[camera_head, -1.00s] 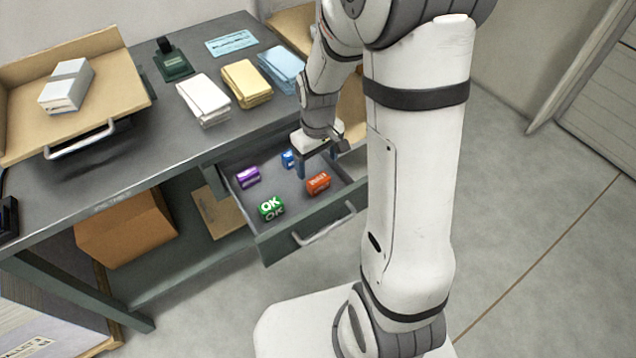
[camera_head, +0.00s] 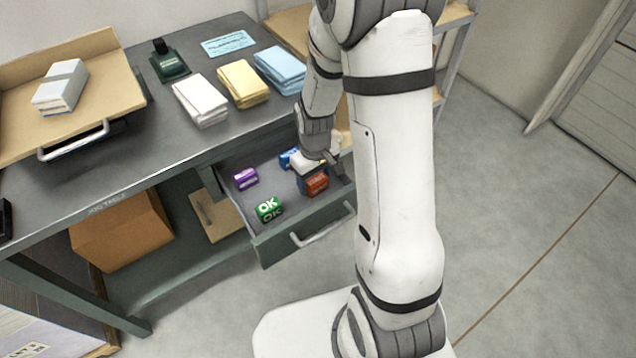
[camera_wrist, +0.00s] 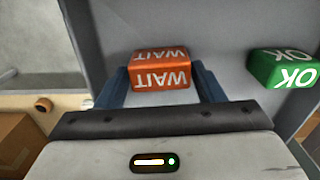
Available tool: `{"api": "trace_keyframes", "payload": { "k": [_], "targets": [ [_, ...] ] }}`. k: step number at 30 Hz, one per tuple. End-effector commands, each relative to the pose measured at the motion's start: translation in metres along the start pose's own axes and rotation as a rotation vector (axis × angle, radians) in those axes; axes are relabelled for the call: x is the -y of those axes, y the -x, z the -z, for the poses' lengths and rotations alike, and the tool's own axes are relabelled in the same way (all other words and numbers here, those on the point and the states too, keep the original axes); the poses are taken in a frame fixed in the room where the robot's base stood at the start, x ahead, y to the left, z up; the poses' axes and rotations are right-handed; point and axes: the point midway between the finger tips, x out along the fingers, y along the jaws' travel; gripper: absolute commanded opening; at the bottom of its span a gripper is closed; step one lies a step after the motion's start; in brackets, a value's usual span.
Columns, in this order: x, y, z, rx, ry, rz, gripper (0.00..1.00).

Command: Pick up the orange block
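The orange block (camera_head: 317,184), lettered WAIT, sits in the open drawer (camera_head: 284,239). In the wrist view the orange block (camera_wrist: 160,76) lies between my gripper's two blue fingers. My gripper (camera_head: 315,178) is low in the drawer at the block and partly covers it in the head view. In the wrist view one finger of my gripper (camera_wrist: 161,85) is on each side of the block, very close to it. I cannot tell whether they touch it.
A green OK block (camera_head: 268,208) is near the drawer's front left; it also shows in the wrist view (camera_wrist: 284,69). A purple block (camera_head: 245,179) is at the left and a blue block (camera_head: 288,159) at the back. The desk (camera_head: 150,130) overhangs behind.

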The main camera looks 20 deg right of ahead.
Motion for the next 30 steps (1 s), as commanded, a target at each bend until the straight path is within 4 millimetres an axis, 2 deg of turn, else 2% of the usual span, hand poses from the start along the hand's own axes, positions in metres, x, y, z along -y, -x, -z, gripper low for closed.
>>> {"api": "trace_keyframes", "payload": {
  "k": [1, 11, 19, 23, 30],
  "targets": [
    [0.0, 0.0, 0.0, 0.0, 0.0, 0.0, 0.58],
    [0.0, 0.0, 0.0, 0.0, 0.001, 0.0, 0.31],
    [0.0, 0.003, 0.001, -0.002, 0.001, -0.001, 0.3],
    [0.0, 0.019, 0.001, -0.004, 0.001, -0.002, 0.3],
    [0.0, 0.069, 0.002, -0.006, 0.002, -0.002, 0.3]
  ]
}}
